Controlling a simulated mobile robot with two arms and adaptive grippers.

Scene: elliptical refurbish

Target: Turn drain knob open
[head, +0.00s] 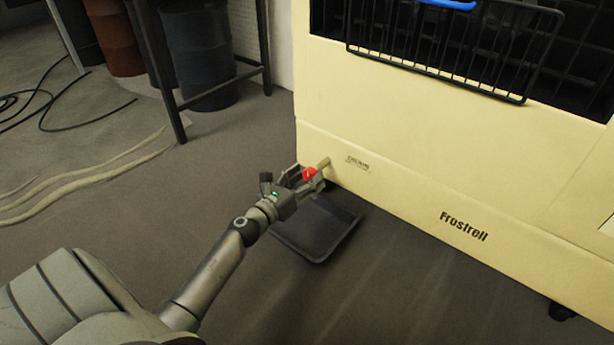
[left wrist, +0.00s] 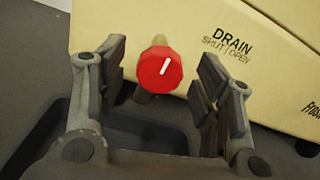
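The red drain knob (head: 310,174) sits on a short tan pipe (head: 323,163) at the lower left of the cream Frostrell machine (head: 400,180). In the left wrist view, the red knob (left wrist: 158,68) has a white mark pointing up and slightly right. The label DRAIN, SHUT | OPEN (left wrist: 228,47) is to its right. My left gripper (left wrist: 160,85) is open, with one finger on each side of the knob and a visible gap to both. In the head view, my left gripper (head: 306,178) is at the knob. My right gripper is not in view.
A black tray (head: 318,232) lies on the floor below the knob. A wire basket (head: 450,50) hangs on the machine's front above. A dark metal stand (head: 170,90) and barrels (head: 200,60) are at the back left. The floor on the left has loose cables (head: 50,110).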

